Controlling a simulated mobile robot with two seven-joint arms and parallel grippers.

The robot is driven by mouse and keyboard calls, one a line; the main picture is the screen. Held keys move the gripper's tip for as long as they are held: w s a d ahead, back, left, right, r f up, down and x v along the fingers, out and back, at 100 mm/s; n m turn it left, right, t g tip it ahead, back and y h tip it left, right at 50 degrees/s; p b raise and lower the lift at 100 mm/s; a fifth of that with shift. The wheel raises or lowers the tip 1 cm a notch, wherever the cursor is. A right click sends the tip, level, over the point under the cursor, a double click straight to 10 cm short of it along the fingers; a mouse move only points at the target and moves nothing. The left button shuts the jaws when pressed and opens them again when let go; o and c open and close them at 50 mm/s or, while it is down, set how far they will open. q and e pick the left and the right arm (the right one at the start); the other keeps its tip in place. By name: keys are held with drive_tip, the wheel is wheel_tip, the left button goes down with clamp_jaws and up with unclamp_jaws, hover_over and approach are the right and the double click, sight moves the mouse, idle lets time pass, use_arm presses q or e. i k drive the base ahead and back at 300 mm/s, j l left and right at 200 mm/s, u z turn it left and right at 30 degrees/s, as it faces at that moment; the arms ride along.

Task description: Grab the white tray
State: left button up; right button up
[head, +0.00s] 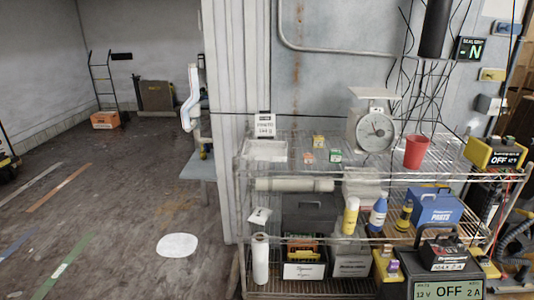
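A white shallow tray (264,151) sits at the left end of the top shelf of a wire rack (300,177). A small white sign with dark print (264,125) stands at its back edge. The tray looks empty, though its inside is hard to make out at this size. Neither of my grippers shows in the head view.
On the top shelf, small boxes (319,141), a dial scale (374,129) and a red cup (417,152) stand right of the tray. Lower shelves hold bottles, bins and a blue box (434,206). The floor (110,215) at left is mostly open, with a white oval patch (177,245).

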sight(253, 150)
drive_tip(key=i+l+z, duration=0.1)
drive_tip(key=i+z, duration=0.2)
drive_tip(key=i, duration=0.25)
drive_tip(key=i+z, duration=0.3)
drive_tip(key=i, duration=0.2)
